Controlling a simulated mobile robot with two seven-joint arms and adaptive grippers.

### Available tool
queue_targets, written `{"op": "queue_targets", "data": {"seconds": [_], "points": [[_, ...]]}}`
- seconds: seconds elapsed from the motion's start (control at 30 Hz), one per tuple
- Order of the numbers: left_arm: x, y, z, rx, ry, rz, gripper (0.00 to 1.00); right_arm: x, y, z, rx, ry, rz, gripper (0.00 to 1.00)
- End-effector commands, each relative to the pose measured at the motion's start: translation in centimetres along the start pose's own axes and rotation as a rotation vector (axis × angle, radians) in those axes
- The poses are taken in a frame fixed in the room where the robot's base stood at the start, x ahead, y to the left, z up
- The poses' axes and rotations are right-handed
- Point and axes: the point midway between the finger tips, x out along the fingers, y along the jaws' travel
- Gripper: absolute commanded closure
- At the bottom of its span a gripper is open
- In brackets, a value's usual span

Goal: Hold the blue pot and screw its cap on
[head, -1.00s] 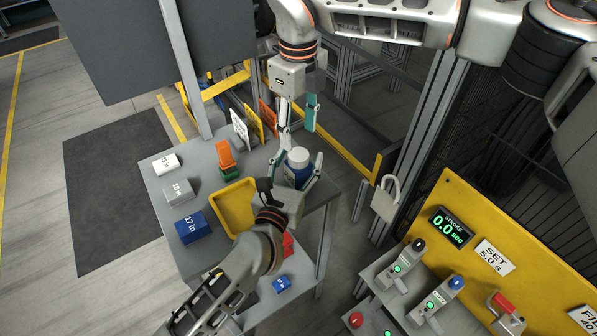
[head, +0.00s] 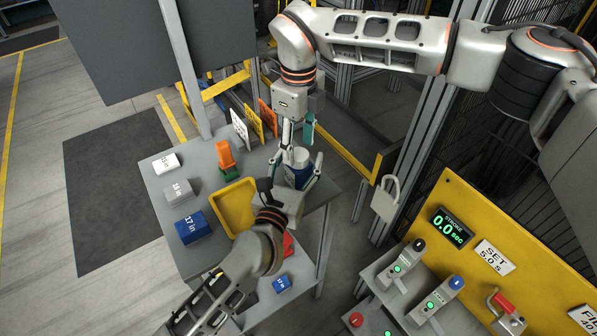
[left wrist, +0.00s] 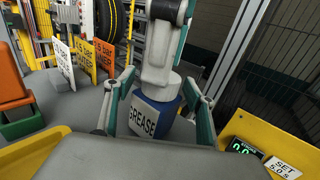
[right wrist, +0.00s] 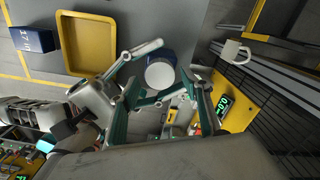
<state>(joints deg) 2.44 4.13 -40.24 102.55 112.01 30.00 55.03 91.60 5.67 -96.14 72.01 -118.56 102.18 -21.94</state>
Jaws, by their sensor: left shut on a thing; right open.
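The blue pot (head: 294,176), labelled GREASE in the left wrist view (left wrist: 148,121), stands upright on the grey table. A white cap (head: 301,154) sits on top of it, also seen from above in the right wrist view (right wrist: 160,73); I cannot tell how far it is screwed on. My left gripper (head: 297,178) is shut on the pot, one finger on each side. My right gripper (head: 297,147) points down at the cap, open, with its fingertips close to it. In the left wrist view a right finger partly hides the cap; contact is unclear.
A yellow tray (head: 222,222) lies beside the pot. Blue (head: 193,227), grey (head: 179,193) and white (head: 166,163) blocks stand at the left, with an orange and green piece (head: 226,157) behind.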

Motion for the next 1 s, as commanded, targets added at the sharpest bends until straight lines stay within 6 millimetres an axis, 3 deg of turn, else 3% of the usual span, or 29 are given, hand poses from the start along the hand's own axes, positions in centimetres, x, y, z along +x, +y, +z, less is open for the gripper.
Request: {"op": "queue_targets", "data": {"seconds": [0.2,0.57,0.6,0.73,0.77,0.97,1.0], "points": [[0.0,0.0,-0.1,0.000,0.001,0.000,1.00,2.3,0.1,0.0,0.001,0.001,0.001,0.53],[0.0,0.0,-0.1,0.000,0.001,0.000,1.00,2.7,0.0,0.0,0.001,0.000,0.000,0.53],[0.0,0.0,-0.1,0.000,0.001,0.000,1.00,2.7,0.0,0.0,0.001,0.000,0.000,0.55],[0.0,0.0,-0.1,0.000,0.001,0.000,1.00,2.7,0.0,0.0,0.001,0.000,0.000,0.89],[0.0,0.0,-0.1,0.000,0.001,0.000,1.00,2.7,0.0,0.0,0.001,0.000,0.000,0.92],[0.0,0.0,-0.1,0.000,0.001,0.000,1.00,2.7,0.0,0.0,0.001,0.000,0.000,0.92],[0.0,0.0,-0.1,0.000,0.001,0.000,1.00,2.7,0.0,0.0,0.001,0.000,0.000,0.59]]}}
